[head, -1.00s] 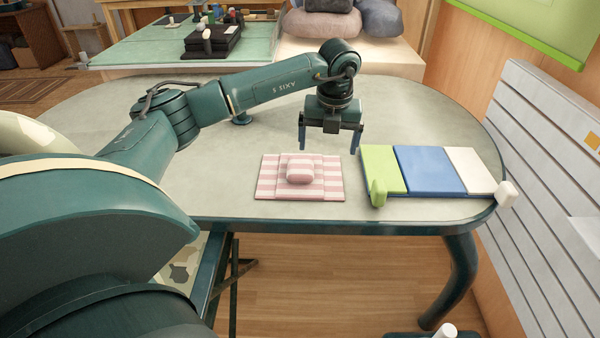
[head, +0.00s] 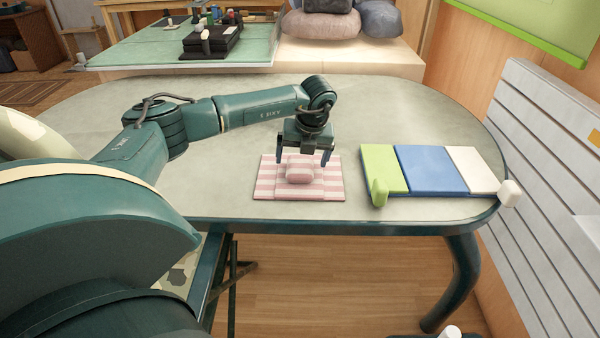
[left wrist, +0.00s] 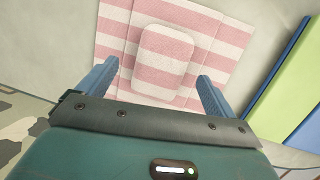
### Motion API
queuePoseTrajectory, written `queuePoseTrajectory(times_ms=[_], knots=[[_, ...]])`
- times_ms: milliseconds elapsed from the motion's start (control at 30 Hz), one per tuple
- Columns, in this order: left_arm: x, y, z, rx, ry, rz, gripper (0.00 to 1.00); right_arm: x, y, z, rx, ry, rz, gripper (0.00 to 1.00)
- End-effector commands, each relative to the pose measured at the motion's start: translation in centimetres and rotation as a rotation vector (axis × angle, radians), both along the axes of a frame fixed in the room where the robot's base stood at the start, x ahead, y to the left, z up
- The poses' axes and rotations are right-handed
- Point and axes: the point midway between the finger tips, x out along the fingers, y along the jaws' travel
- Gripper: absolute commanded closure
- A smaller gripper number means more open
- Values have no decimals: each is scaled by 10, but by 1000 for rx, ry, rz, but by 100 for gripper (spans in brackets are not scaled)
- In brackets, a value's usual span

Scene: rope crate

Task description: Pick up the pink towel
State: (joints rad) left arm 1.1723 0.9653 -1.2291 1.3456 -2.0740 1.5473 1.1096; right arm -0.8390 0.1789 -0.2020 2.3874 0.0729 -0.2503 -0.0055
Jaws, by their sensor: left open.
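The pink-and-white striped towel (head: 265,188) lies flat on the table, with a rounded raised striped part (head: 300,174) at its middle. It also fills the upper middle of the left wrist view (left wrist: 210,84). My left gripper (head: 303,162) is open and empty, pointing down just above the far part of the towel. In the left wrist view its two blue fingers (left wrist: 154,82) stand apart, on either side of the raised part's near end. I cannot tell whether the fingertips touch the cloth. My right gripper is not in view.
A board with green, blue and white panels (head: 430,170) lies right of the towel, with a green knob (head: 379,192) and a white knob (head: 510,193) at its front corners. The grey table (head: 400,110) is clear behind and left of the towel.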

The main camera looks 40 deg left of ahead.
Motion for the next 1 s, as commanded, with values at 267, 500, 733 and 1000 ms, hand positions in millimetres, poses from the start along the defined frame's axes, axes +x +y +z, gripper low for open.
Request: queuePoseTrajectory(times_ms=[267,500,733,1000], knots=[[2,5,-18,-1,0,-1,8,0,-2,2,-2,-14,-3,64],[2,5,-18,-1,0,-1,16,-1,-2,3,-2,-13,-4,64],[2,5,-18,-1,-1,0,35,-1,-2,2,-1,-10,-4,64],[2,5,-17,-1,-1,0,57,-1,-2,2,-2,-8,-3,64]])
